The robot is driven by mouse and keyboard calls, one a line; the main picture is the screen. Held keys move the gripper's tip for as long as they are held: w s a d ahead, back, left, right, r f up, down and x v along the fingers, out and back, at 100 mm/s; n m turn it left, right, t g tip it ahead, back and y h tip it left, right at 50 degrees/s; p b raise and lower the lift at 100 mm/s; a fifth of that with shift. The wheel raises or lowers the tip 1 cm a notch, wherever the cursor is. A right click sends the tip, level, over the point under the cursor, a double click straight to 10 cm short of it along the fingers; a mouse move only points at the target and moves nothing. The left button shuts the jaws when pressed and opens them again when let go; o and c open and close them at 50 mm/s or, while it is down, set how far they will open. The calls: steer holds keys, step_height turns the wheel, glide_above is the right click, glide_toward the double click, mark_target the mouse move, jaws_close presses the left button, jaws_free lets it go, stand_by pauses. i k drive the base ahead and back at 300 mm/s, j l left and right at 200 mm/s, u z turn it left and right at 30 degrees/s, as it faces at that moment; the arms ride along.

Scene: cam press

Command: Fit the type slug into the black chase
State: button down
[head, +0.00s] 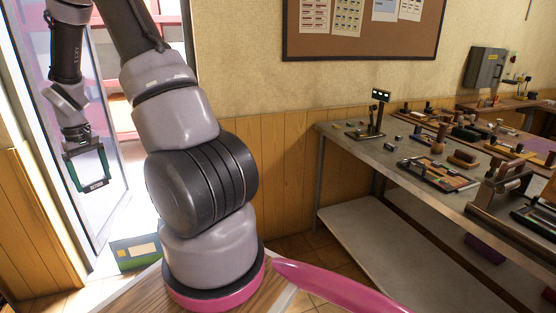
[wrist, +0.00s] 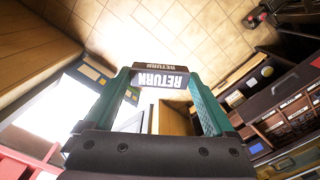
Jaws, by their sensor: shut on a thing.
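The type slug (wrist: 165,79) is a dark block with "RETURN" in light letters. It sits between the green fingertips of my gripper (wrist: 160,74) in the wrist view. In the head view my gripper (head: 90,180) hangs at the far left, in front of the bright doorway, shut on the slug (head: 94,186). The slug is in the air, well away from the workbench. A dark frame (head: 438,174) with coloured pieces lies on the workbench at right, and another dark item (head: 538,221) lies at the right edge. I cannot tell which is the black chase.
The grey workbench (head: 350,146) carries many small tools and blocks, with a dark upright stand (head: 377,110) near its left end. A pale lower shelf (head: 370,205) is mostly bare. A corkboard (head: 360,45) and grey box (head: 485,68) hang on the wall. Tiled floor is open between.

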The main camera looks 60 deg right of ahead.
mark_target(433, 175)
steer(key=z, duration=1.95)
steer(key=i+l+z, duration=0.1)
steer(key=i+z, duration=0.5)
steer(key=z, duration=0.15)
steer(key=i+j+z, duration=0.1)
steer(key=i+z, duration=0.25)
steer(key=i+j, duration=0.1)
